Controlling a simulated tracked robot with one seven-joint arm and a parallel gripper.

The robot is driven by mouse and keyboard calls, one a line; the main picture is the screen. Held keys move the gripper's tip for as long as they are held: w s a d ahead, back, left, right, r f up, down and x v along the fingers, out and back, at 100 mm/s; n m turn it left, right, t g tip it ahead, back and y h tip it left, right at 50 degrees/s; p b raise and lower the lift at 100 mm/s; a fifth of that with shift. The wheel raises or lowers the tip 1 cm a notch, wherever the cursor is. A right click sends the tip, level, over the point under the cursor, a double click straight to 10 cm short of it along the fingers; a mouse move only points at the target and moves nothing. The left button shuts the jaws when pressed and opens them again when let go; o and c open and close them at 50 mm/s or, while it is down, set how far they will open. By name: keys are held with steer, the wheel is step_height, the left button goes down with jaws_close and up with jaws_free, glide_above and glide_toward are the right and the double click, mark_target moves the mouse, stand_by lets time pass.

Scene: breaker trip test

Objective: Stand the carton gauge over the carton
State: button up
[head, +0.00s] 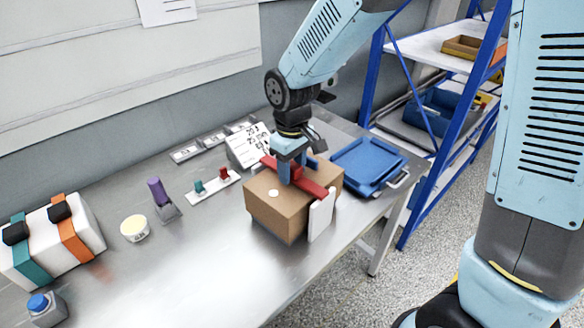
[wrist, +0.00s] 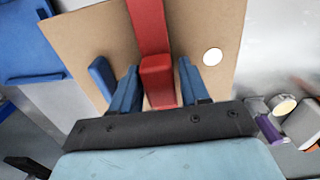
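The carton (head: 270,208) is a brown box on the metal bench, with a white round spot on top. The carton gauge is a red bar (head: 314,188) lying across the carton top, with a white leg plate (head: 320,215) hanging down beside its right face. The far leg is hidden. In the wrist view, the red bar (wrist: 146,25) runs over the carton top (wrist: 205,30), with a raised red grip block. My gripper (head: 292,176) is down at the bar; its blue fingers (wrist: 158,78) stand on both sides of the block with narrow gaps, so it looks open.
A blue tray (head: 368,163) sits right of the carton near the bench edge. A lettered white card (head: 250,146) stands behind. A small blue block (wrist: 101,76) is close to one finger.

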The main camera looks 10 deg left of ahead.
steer(key=o, duration=0.4)
steer(key=shift+c, duration=0.2)
steer(key=shift+r, duration=0.15)
step_height(320, 180, up, 13)
steer(key=shift+r, duration=0.2)
stand_by(1.5)
steer(key=s+d+r+m+t, duration=0.2)
steer(key=s+d+m, duration=0.1)
steer(key=d, duration=0.7)
steer(key=s+d+r+m+t, duration=0.1)
steer(key=s+d+r+m, duration=0.2)
steer(key=d, duration=0.7)
steer(key=s+d+r+m+t, duration=0.2)
steer(key=s+d+m, duration=0.2)
steer(key=d, duration=0.6)
steer(key=shift+s+r+m+t, duration=0.2)
steer(key=shift+s+m+t, duration=0.1)
steer(key=shift+s+m, duration=0.1)
